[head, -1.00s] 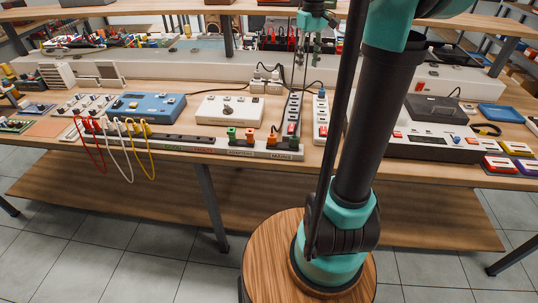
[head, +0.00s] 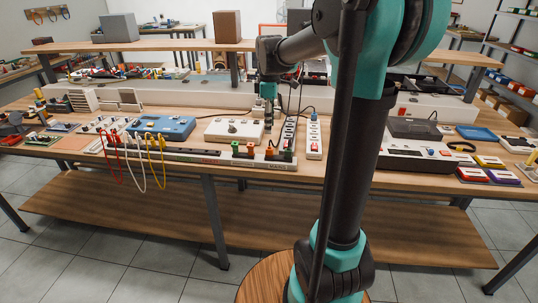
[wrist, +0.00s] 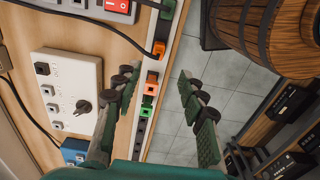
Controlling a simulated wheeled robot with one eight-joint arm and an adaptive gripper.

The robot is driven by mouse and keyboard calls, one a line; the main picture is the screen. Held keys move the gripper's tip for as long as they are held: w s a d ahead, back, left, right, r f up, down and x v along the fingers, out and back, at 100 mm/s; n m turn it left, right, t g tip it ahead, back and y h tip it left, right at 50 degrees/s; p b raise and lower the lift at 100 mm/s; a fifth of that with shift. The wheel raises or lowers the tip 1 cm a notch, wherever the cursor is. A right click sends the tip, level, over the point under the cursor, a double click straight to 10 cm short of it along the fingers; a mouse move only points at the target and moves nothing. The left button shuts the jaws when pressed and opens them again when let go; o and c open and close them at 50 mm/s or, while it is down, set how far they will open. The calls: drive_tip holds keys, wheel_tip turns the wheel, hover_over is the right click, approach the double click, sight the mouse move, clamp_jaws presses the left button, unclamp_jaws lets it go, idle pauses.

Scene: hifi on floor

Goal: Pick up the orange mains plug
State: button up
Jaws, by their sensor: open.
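Two orange plugs stand along the front edge of the bench, one (head: 251,149) left of the other (head: 269,152). In the wrist view one orange plug (wrist: 152,80) lies between the lines of my fingers, and the other (wrist: 158,49) is further up, by a dark cable. I cannot tell which is the mains plug. My gripper (wrist: 155,80) is open and empty, above the row. In the head view my gripper (head: 269,108) shows small, above the bench.
A white socket box (head: 234,130) and a blue box (head: 162,127) stand behind the row. Power strips (head: 314,137) with cables lie to its right. Red, white and yellow leads (head: 140,165) hang over the front edge. Open floor (wrist: 190,130) lies beyond that edge.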

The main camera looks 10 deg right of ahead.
sight(269, 148)
wheel_tip(269, 148, down, 11)
drive_tip(key=shift+w+f, duration=0.1)
drive_tip(key=shift+w, duration=0.05)
idle(0.4)
clamp_jaws()
